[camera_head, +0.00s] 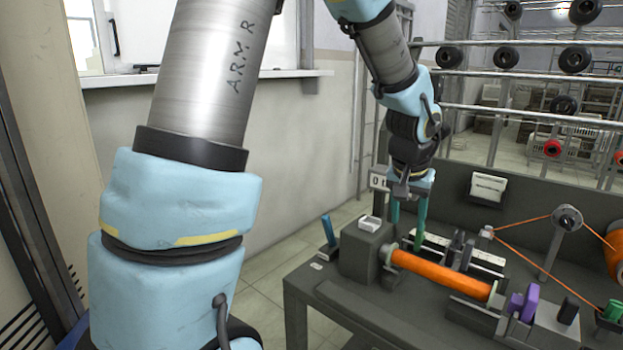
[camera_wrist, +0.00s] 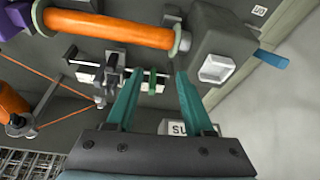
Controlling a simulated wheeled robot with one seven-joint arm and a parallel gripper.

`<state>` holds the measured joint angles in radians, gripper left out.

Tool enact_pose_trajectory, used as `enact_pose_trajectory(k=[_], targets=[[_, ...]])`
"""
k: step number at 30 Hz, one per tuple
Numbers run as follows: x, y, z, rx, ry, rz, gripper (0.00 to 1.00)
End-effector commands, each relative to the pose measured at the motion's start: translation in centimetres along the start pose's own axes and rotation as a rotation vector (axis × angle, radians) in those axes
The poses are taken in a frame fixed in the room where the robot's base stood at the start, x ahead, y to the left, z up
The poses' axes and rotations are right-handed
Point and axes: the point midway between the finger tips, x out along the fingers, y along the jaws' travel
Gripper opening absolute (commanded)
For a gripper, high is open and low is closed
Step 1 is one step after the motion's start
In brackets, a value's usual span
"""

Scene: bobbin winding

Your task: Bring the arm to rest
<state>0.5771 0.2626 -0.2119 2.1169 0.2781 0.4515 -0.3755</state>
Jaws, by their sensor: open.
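My arm reaches in from the upper part of the head view and bends down over the winding bench. My gripper (camera_head: 407,222) has two green fingers pointing down, spread apart with nothing between them. It also shows in the wrist view (camera_wrist: 158,82), open and empty. In the head view it is behind the orange bobbin (camera_head: 440,274), which lies horizontally in the winder. The bobbin (camera_wrist: 108,29) crosses the top of the wrist view, apart from the fingertips. Whether the fingers touch the metal guide parts behind the bobbin I cannot tell.
A grey block with a white square cup (camera_head: 370,223) and a blue lever (camera_head: 328,231) stand at the bench's left end. A purple clamp (camera_head: 524,303) is at the right. Orange thread runs over a pulley (camera_head: 567,218). A spool rack stands behind.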

Motion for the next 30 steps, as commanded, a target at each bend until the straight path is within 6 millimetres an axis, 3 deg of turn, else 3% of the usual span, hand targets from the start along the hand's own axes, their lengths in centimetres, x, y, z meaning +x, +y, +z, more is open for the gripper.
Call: enact_pose_trajectory(k=[1, 3, 6, 10, 13, 17, 30], targets=[[-0.3, -3.7, 1.8, -0.058, -0.023, -0.026, 0.53], [-0.7, -8.0, 4.7, -0.131, -0.057, -0.051, 0.53], [-1.4, -13.2, 9.5, -0.241, -0.104, -0.080, 0.53], [-2.6, -17.6, 15.8, -0.375, -0.153, -0.099, 0.53], [-3.3, -19.2, 19.5, -0.455, -0.178, -0.104, 0.53], [-3.8, -20.0, 22.0, -0.510, -0.194, -0.104, 0.53], [-3.9, -20.1, 22.4, -0.518, -0.196, -0.103, 0.53]])
